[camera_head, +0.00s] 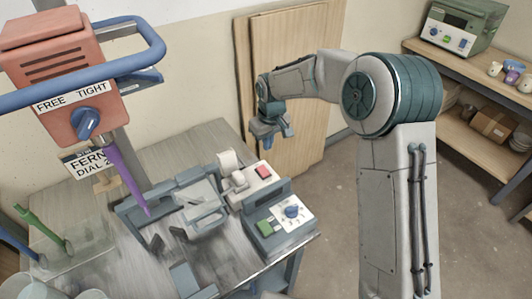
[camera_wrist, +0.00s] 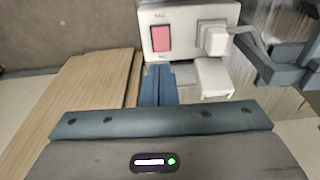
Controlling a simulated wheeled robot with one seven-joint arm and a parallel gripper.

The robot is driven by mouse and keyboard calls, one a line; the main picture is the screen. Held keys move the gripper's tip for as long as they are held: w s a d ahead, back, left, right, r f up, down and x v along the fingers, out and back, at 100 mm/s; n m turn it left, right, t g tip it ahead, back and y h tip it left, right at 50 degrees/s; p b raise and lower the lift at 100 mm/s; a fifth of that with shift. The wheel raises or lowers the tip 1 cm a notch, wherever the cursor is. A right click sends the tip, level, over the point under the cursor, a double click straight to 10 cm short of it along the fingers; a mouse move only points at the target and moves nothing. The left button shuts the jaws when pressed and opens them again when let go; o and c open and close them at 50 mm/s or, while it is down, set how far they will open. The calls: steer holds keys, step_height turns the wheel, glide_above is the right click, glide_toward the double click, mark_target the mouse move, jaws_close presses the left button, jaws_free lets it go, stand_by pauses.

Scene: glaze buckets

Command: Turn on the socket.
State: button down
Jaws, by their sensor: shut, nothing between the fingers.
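The socket (camera_head: 248,187) is a white box with a red rocker switch (camera_head: 263,171) and a white plug (camera_head: 228,160) beside it, at the back right of the workbench. In the wrist view the socket (camera_wrist: 184,14) fills the upper middle, with the red switch (camera_wrist: 161,38) on its left and the plug (camera_wrist: 214,38) on its right. My gripper (camera_head: 272,140) hangs above and behind the socket in the head view. In the wrist view its blue fingers (camera_wrist: 158,72) are shut and empty, pointing toward the socket just below the switch. Contact cannot be told.
A grey control box (camera_head: 277,229) with a blue knob and green button stands in front of the socket. An orange machine (camera_head: 65,70) with a blue handle rises at the left. Wooden boards (camera_head: 300,60) lean on the wall behind my gripper. A shelf (camera_head: 480,85) stands at right.

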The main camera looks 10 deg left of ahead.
steer(key=shift+d+r, duration=0.15)
steer(key=shift+r, duration=0.5)
steer(key=s+d+r+m, duration=0.1)
steer(key=s+d+r, duration=0.2)
steer(key=d, duration=0.3)
steer(key=s+d+r+m+t, duration=0.1)
steer(key=s+d+r+m, duration=0.1)
steer(key=d+r, duration=0.25)
steer(key=s+d+r+m, duration=0.1)
steer(key=s+d+r, duration=0.15)
steer(key=d, duration=0.35)
steer(key=s+d+m, duration=0.2)
steer(key=s+d, duration=0.4)
steer(key=s, duration=0.3)
steer(key=s+d+r+m+t, duration=0.1)
steer(key=s+d+m, duration=0.2)
steer(key=s+d, duration=0.4)
steer(key=shift+s+d+h, duration=0.3)
steer(key=shift+s+h, duration=0.1)
steer(key=shift+s, duration=0.8)
